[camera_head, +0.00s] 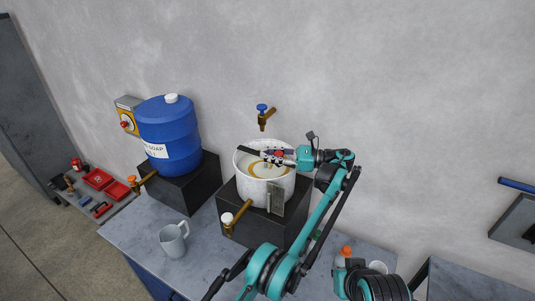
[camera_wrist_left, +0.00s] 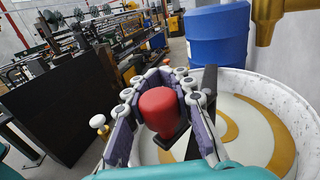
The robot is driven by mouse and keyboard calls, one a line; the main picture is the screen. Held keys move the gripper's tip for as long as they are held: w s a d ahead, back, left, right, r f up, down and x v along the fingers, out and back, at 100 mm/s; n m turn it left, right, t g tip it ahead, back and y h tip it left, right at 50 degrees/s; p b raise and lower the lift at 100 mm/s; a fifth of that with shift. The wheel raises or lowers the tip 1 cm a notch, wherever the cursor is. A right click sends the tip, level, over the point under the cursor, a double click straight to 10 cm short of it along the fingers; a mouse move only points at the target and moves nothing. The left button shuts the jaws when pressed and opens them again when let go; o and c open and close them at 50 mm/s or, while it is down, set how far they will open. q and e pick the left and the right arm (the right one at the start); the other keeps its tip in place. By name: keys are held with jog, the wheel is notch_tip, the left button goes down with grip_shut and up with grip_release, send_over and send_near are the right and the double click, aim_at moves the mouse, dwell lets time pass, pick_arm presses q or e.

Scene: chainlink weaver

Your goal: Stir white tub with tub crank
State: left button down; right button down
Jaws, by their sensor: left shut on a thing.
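The white tub (camera_head: 252,190) stands on a black block against the wall. It holds a pale liquid with a golden-brown swirl, which shows closer in the left wrist view (camera_wrist_left: 275,145). My left gripper (camera_head: 273,155) is over the tub's open top. In the left wrist view its purple-padded fingers (camera_wrist_left: 162,95) are shut around the red knob of the tub crank (camera_wrist_left: 159,107). A dark bar of the crank (camera_head: 247,150) shows near the tub's left rim. The crank's lower part is hidden. My right gripper is not seen.
A blue barrel (camera_head: 168,125) stands on a black block to the left. A brass tap (camera_head: 265,116) with a blue knob is on the wall above the tub. A grey jug (camera_head: 172,243) sits on the bench in front. A brass spigot (camera_head: 236,215) sticks out below the tub.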

pick_arm(q)
jog(key=shift+r, duration=0.1)
dwell(0.4)
jog(key=c, duration=1.3)
grip_release()
jog(key=shift+w, duration=0.1)
